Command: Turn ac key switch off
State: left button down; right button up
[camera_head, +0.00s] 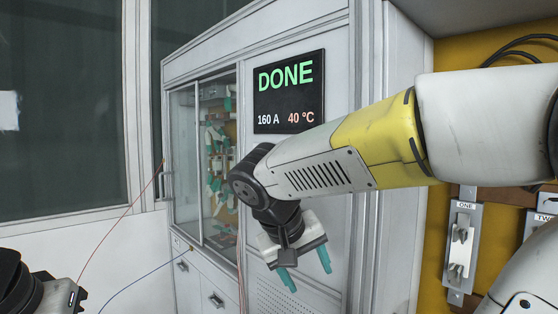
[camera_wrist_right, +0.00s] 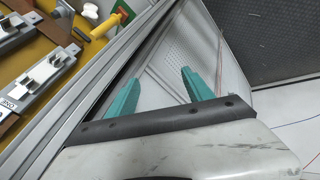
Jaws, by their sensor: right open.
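My right gripper (camera_head: 306,270) hangs in front of the white cabinet in the head view, its teal fingers apart and empty, pointing down. In the right wrist view the same gripper (camera_wrist_right: 159,88) has nothing between its fingers. A yellow and red handle on a green plate (camera_wrist_right: 122,14) shows at the top of the wrist view, apart from the fingers; I cannot tell whether it is the ac key switch. No labelled key switch is readable in either view. My left gripper is not in view; only part of my left arm shows at the lower left.
A display (camera_head: 289,92) on the cabinet reads DONE, 160 A, 40 °C. Glass doors (camera_head: 203,165) stand left of it. A fuse holder labelled ONE (camera_head: 461,250) is on the yellow panel at right. Thin red (camera_head: 121,217) and blue (camera_head: 135,280) wires cross the left side.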

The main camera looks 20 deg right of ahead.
jog(key=w+r+m+t+h, duration=0.25)
jog(key=w+r+h, duration=0.35)
jog(key=r, duration=0.4)
jog(key=w+r+m+t+h, duration=0.1)
jog(key=w+r+m+h, duration=0.4)
jog(key=r, duration=0.5)
jog(key=shift+n, duration=0.65)
jog(key=x, duration=0.2)
jog(key=w+x, duration=0.1)
jog(key=x, duration=0.4)
jog(key=shift+w+r, duration=0.2)
jog(key=shift+w, duration=0.1)
grip_shut()
